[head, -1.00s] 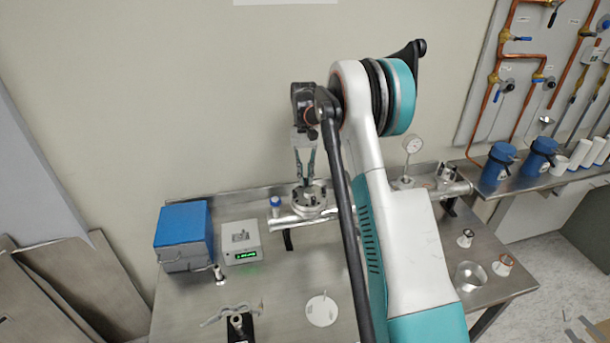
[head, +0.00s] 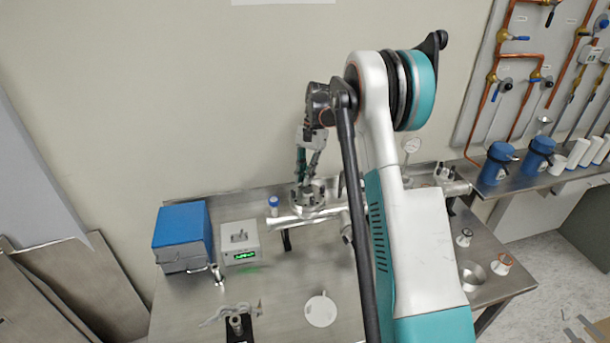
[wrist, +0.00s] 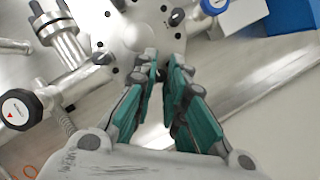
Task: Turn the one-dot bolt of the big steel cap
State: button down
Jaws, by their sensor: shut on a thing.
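The big steel cap (head: 296,207) sits on the steel pipework at the back of the bench. In the wrist view the cap (wrist: 136,36) is a pale round plate with several dark bolts and small dark dots on and around it. My gripper (head: 308,184) reaches down onto the cap from above. In the wrist view my gripper (wrist: 164,62) has its teal fingers close together at the cap's near edge, shut on a bolt there. The fingertips hide most of that bolt, and I cannot tell its dot marking.
A blue box (head: 182,236) and a white box with a green display (head: 240,244) stand left of the cap. A white disc (head: 321,311) lies on the front bench.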

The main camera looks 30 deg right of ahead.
dwell(0.3)
jog(key=c, duration=1.9)
grip_release()
jog(key=shift+r, duration=0.1)
jog(key=v, duration=1.1)
jog(key=shift+w+d+r, duration=0.1)
jog(key=shift+r, duration=0.25)
